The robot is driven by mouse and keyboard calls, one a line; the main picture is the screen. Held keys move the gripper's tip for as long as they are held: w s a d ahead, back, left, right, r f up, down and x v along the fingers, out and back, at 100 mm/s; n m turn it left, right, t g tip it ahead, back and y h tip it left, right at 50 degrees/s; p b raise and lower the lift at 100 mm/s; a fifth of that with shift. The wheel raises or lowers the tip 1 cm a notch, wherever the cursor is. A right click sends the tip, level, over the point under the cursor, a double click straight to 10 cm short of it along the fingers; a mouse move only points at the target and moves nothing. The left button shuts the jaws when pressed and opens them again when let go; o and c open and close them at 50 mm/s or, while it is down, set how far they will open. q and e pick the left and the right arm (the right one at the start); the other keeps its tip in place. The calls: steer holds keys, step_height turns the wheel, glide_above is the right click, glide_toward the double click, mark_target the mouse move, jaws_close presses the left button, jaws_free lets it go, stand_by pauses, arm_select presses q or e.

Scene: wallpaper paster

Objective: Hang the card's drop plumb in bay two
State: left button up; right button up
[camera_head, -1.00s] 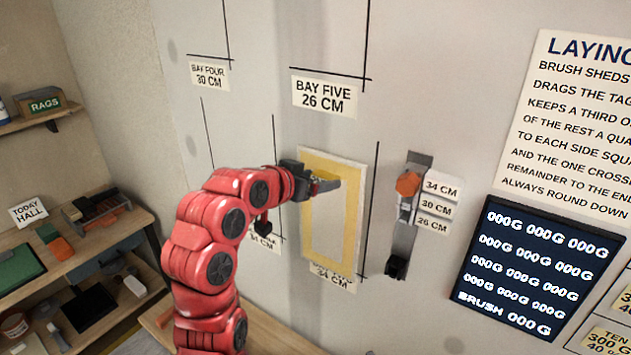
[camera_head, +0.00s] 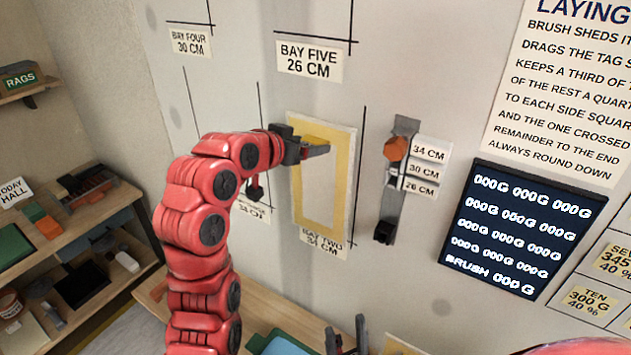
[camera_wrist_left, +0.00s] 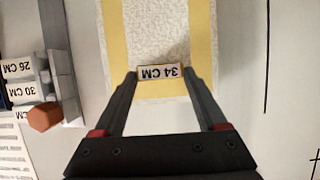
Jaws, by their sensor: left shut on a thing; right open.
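The pale drop (camera_head: 318,195) with a yellow border is on or against the wall above the label reading "BAY TWO 34 CM" (camera_head: 323,242), between two black vertical lines. My left gripper (camera_head: 324,149) is at its upper part. In the left wrist view, the gripper (camera_wrist_left: 160,74) is shut on a small tag reading "34 CM" (camera_wrist_left: 160,72) at the drop's end. The drop's side edge looks about parallel to the nearby black line; I cannot tell whether it touches the wall. My right gripper (camera_head: 346,338) is open and empty at the bottom. The laying card (camera_head: 562,85) hangs at right.
A gauge (camera_head: 398,190) with an orange knob and length labels is on the wall right of the drop. A dark readout screen (camera_head: 520,230) hangs further right. Shelves (camera_head: 90,220) with goods stand at left. A bench with a green item (camera_head: 283,345) is below.

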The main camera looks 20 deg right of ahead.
arm_select(q)
steer(key=shift+w+d+b, duration=0.4)
steer(key=shift+w+d, duration=0.25)
steer(key=shift+d, duration=0.2)
steer(key=shift+r+b, duration=0.1)
steer(key=shift+b, duration=0.25)
stand_by(0.9)
stand_by(0.3)
steer(key=o, duration=1.3)
steer(key=shift+o, duration=0.2)
